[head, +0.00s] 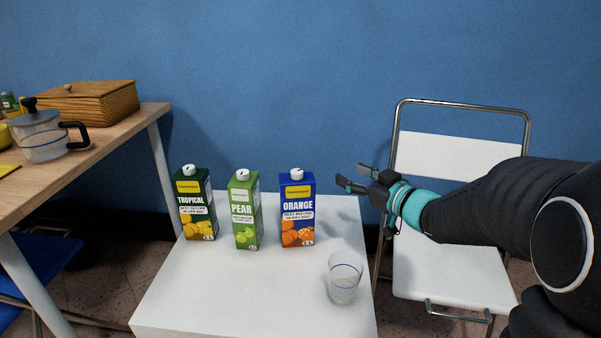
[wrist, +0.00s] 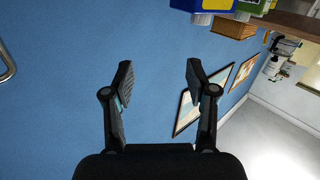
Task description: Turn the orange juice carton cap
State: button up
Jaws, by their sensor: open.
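The orange juice carton (head: 298,212) is blue with a white cap (head: 296,174) on top. It stands upright on the white table in the head view, rightmost of three cartons. My gripper (head: 352,178) is open and empty, to the right of the carton at about cap height in the picture, apart from it. In the wrist view my gripper (wrist: 158,80) shows two spread fingers with nothing between them. Parts of cartons show at the top edge there, including a blue one with a white cap (wrist: 202,19).
A green pear carton (head: 245,212) and a dark tropical carton (head: 194,205) stand to the left. A clear glass (head: 344,278) stands at the table's (head: 250,295) front right. A white folding chair (head: 455,270) is at right. A wooden counter (head: 110,135) is at left.

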aim_at(302, 173)
jog(key=w+a+f+g+y, duration=0.1)
jog(key=w+a, duration=0.1)
jog(key=a, duration=0.2)
jog(key=w+a+f+n+g+y, duration=0.1)
jog(key=w+a, duration=0.1)
jog(key=a, duration=0.3)
jog(key=w+a+y+b, duration=0.1)
jog(key=w+a, duration=0.1)
jog(key=a, duration=0.2)
jog(key=shift+w+a+f+n+g+y, duration=0.25)
jog(key=shift+w+f+n+g+y, duration=0.05)
jog(key=shift+f+n+g+y, duration=0.1)
grip_shut()
